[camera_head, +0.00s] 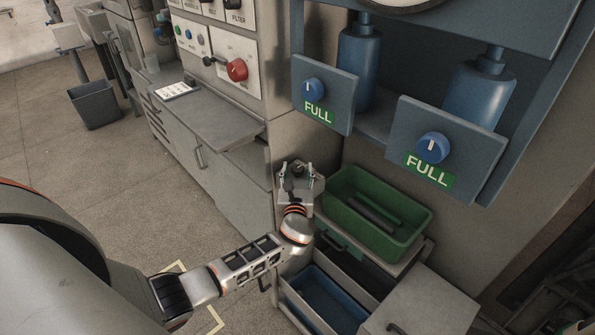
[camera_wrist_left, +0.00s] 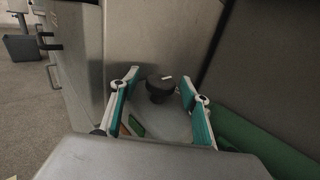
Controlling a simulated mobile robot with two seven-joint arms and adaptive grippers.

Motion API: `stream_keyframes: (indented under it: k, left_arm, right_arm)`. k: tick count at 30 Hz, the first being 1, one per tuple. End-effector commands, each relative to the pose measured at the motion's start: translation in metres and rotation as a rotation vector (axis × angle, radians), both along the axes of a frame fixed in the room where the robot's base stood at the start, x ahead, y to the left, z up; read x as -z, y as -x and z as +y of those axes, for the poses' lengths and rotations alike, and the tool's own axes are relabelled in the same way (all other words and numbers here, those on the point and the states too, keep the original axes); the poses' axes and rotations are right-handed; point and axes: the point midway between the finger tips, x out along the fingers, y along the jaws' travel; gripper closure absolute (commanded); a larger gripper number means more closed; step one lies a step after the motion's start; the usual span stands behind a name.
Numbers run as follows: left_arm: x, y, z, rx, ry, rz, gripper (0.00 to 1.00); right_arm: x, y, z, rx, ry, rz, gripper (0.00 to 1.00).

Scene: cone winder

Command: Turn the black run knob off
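The black run knob (camera_wrist_left: 159,88) shows in the left wrist view with a short white mark on its top. It stands on a grey surface, and in the head view the dark knob (camera_head: 297,169) is small, at the gripper's fingers. My left gripper (camera_wrist_left: 158,98) is open, with its two teal-padded fingers wide apart. The knob appears between and slightly beyond the fingertips, with gaps on both sides. In the head view my left gripper (camera_head: 297,177) reaches out at the cabinet's corner. I cannot tell whether any finger touches the knob. My right gripper is not in view.
A green tray (camera_head: 332,207) stands right beside my left gripper, above an open drawer with a blue bin (camera_head: 328,300). A panel with a red knob (camera_head: 237,70) is above left. Blue plates with blue knobs (camera_head: 432,148) and FULL labels overhang at upper right.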

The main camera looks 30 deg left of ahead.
Motion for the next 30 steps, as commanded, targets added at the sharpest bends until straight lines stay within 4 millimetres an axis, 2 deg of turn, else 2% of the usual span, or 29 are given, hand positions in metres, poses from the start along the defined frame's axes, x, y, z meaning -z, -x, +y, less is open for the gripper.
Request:
stream_keyframes:
  k: [11, 14, 24, 30]
  left_arm:
    - [0.001, 0.005, -0.003, 0.001, 0.0, 0.001, 0.55]
    - [0.002, 0.016, -0.008, 0.002, 0.003, 0.001, 0.55]
    - [0.001, 0.077, -0.037, 0.001, 0.002, 0.002, 0.55]
    - [0.001, 0.101, -0.049, 0.0, 0.001, 0.0, 0.55]
  right_arm:
    - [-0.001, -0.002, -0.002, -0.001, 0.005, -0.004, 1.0]
    - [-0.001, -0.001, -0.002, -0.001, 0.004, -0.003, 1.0]
    - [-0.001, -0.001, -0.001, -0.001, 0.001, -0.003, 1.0]
    - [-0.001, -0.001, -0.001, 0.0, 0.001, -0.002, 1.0]
